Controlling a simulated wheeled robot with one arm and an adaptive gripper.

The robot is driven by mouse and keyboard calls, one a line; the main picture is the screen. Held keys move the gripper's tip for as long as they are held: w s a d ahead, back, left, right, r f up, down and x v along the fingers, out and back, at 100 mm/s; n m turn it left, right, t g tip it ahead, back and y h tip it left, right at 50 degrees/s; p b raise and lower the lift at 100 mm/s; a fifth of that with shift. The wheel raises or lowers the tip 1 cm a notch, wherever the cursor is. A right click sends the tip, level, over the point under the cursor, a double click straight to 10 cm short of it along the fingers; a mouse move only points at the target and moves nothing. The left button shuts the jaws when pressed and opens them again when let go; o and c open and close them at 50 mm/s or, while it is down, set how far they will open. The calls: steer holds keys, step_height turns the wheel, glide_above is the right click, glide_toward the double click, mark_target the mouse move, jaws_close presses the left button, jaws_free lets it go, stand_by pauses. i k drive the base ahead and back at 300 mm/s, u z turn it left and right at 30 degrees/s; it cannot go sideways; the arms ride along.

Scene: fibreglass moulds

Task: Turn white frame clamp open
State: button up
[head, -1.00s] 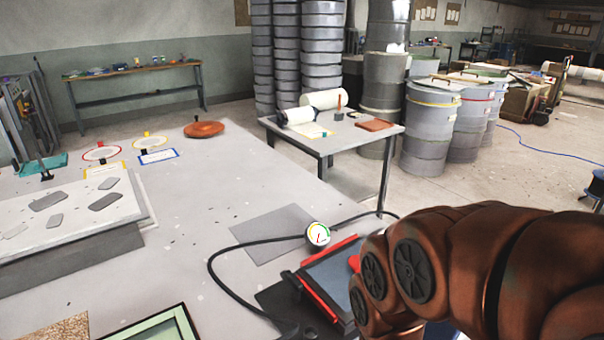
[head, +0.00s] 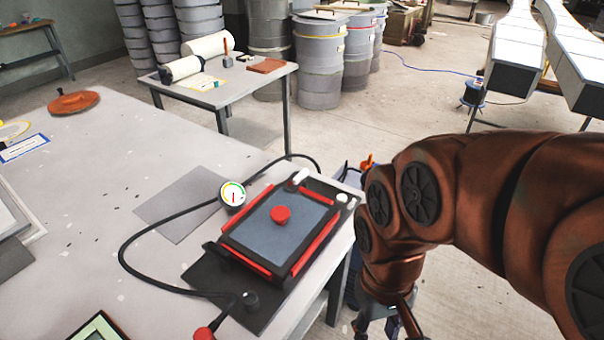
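A black mould plate (head: 232,295) lies at the table's right edge. A small white clamp handle (head: 300,176) sits at the frame's far edge, slanting. A white round knob (head: 342,198) is at its far right corner. My gripper (head: 388,318) hangs low to the right of the table, apart from the frame. It is partly cut off and too unclear to show its opening.
A gauge (head: 232,194) with a black hose stands left of the frame, by a flat grey sheet (head: 183,205). A red-tipped hose end (head: 203,333) is at the near edge. A side table (head: 215,95) and drums (head: 320,60) stand behind. White beams (head: 515,55) are at right.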

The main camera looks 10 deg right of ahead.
mark_target(299, 180)
steer(key=z, duration=0.05)
steer(key=k, duration=0.3)
steer(key=z, duration=0.7)
steer(key=i, duration=0.65)
steer(key=u, duration=1.7)
